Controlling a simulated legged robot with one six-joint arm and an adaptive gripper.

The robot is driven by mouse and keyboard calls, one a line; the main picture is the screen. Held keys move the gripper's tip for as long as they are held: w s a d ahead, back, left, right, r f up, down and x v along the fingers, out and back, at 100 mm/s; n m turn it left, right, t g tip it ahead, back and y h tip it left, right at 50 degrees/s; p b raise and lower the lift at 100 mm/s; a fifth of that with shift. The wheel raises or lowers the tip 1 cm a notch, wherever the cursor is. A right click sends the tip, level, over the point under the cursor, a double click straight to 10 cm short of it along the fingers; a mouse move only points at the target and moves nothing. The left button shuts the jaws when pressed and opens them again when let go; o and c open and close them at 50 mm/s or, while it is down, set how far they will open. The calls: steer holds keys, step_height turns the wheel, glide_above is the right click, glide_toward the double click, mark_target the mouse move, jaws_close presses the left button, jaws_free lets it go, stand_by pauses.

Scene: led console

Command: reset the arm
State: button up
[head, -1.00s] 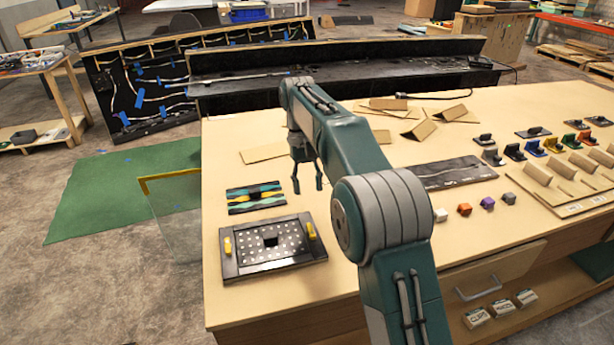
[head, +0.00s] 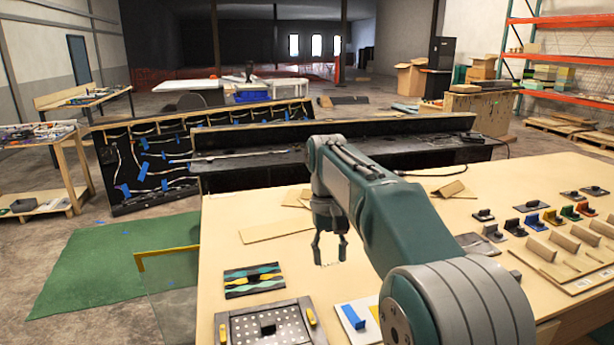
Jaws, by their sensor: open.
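My arm reaches forward over the wooden table from the lower right. My gripper (head: 330,250) points down with its two fingers apart and nothing between them. It hangs above the table, behind and to the right of the dark console panel (head: 240,330). That panel has a grid of light dots and yellow handles at its sides, and the bottom picture edge cuts it off. A striped teal, yellow and black plate (head: 253,279) lies just behind it.
A white board (head: 343,311) with a blue piece lies right of the console, partly behind my arm. Several coloured holders (head: 551,221) and cardboard pieces (head: 565,247) fill the table's right. A long black bench (head: 250,170) stands behind the table. Green mat (head: 110,260) lies at left.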

steer(key=s+d+r+t, duration=0.3)
steer(key=s+d, duration=0.2)
steer(key=s, duration=0.3)
steer(key=s+d+f+m+t, duration=0.1)
steer(key=s+d+f+t, duration=0.1)
steer(key=s, duration=0.7)
steer(key=s+d+f+m+t, duration=0.1)
steer(key=s+d+f+t, duration=0.2)
steer(key=s+f, duration=0.3)
steer(key=s+d, duration=0.1)
steer(key=s, duration=0.2)
steer(key=shift+s, duration=0.2)
